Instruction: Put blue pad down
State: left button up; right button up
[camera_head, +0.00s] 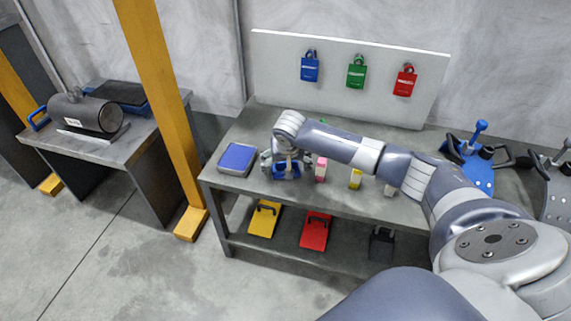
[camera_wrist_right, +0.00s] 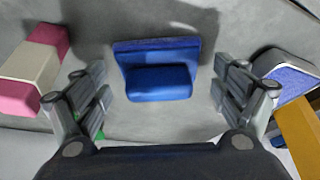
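The blue pad (camera_head: 287,172) is on the grey workbench top, below my right gripper (camera_head: 286,162). In the right wrist view the blue pad (camera_wrist_right: 158,72) shows as a flat blue plate with a raised blue block on it, and it casts a shadow on the grey surface. The fingers of the right gripper (camera_wrist_right: 163,97) are spread apart, one on each side of the pad, with a gap on both sides. My left gripper is in neither view.
A grey box with a blue top (camera_head: 237,158) stands just left of the pad. Yellow (camera_head: 264,218) and red (camera_head: 316,230) handled pads lie on the lower shelf. A yellow post (camera_head: 160,90) stands left of the bench.

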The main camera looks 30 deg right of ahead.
dwell(0.3)
jog(key=shift+r, duration=0.2)
jog(key=shift+s+a+r, duration=0.1)
jog(key=shift+s+r, duration=0.05)
jog(key=shift+r, duration=0.15)
jog(key=p+v, duration=0.3)
jog(key=v, duration=0.8)
jog(key=s+a+f+n+t+y, duration=0.1)
jog(key=s+a+f+n+y, duration=0.15)
jog(key=a+f, duration=0.45)
jog(key=s+a+f+n+t+y, duration=0.1)
jog(key=s+a+f+n+y, duration=0.15)
jog(key=a+f, duration=0.5)
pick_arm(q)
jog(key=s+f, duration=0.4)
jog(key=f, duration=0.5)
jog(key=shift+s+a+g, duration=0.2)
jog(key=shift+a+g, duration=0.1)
pick_arm(e)
jog(key=s+f+n+g+h, duration=0.2)
jog(key=s+f+g, duration=0.2)
jog(key=s+f, duration=2.1)
jog(key=s, duration=0.2)
jog(key=shift+s+f+n+h, duration=0.3)
jog(key=shift+s+f, duration=0.05)
jog(key=shift+s, duration=0.05)
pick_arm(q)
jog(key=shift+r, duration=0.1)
